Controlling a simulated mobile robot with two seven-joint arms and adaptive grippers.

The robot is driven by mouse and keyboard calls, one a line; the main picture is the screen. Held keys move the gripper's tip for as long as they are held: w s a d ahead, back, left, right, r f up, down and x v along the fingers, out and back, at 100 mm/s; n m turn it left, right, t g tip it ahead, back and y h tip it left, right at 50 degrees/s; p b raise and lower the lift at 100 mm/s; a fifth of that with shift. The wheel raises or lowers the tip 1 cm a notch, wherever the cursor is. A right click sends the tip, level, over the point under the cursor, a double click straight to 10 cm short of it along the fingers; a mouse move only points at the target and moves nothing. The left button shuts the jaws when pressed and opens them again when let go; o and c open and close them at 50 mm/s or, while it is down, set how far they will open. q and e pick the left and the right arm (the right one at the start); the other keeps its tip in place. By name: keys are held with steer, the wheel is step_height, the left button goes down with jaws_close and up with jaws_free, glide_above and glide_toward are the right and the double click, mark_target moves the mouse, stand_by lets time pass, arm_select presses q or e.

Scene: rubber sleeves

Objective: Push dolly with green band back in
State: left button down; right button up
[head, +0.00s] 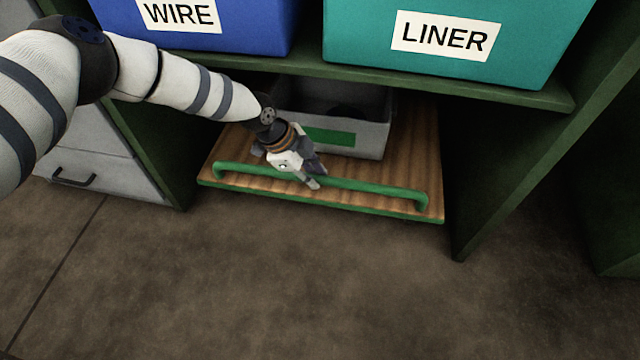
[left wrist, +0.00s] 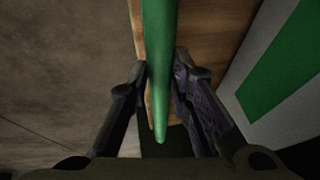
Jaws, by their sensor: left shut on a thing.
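The dolly (head: 228,158) is a low wooden board with a green front edge and a green handle bar (head: 372,184) along its front. A grey bin (head: 371,141) with a green band (head: 330,136) stands on it. The dolly lies between the uprights, under the shelf; how far its front sticks out I cannot tell. My left gripper (head: 313,176) is shut on the handle bar near its middle. In the left wrist view the green bar (left wrist: 160,50) runs between the two fingers. The back of the dolly is hidden. My right gripper is not in view.
A blue WIRE bin (head: 245,32) and a teal LINER bin (head: 360,30) stand on the green shelf (head: 440,88) above. Green uprights (head: 505,165) flank the bay. Grey drawers (head: 105,170) stand at left. The brown floor (head: 300,290) in front is clear.

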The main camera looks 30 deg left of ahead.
arm_select(q)
steer(key=shift+w+a+r, duration=0.1)
steer(key=shift+w+r, duration=0.1)
steer(key=shift+w, duration=0.15)
steer(key=c, duration=1.4)
jaws_free()
steer(key=shift+f, duration=0.1)
steer(key=shift+c, duration=0.2)
steer(key=shift+a+r, duration=0.2)
steer(key=shift+r, duration=0.35)
steer(key=s+a, duration=0.9)
steer(key=shift+f, duration=0.15)
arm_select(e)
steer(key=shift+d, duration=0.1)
arm_select(q)
steer(key=p+v, duration=1)
steer(key=v, duration=0.4)
steer(key=shift+w+d, duration=0.2)
steer(key=shift+w, duration=0.2)
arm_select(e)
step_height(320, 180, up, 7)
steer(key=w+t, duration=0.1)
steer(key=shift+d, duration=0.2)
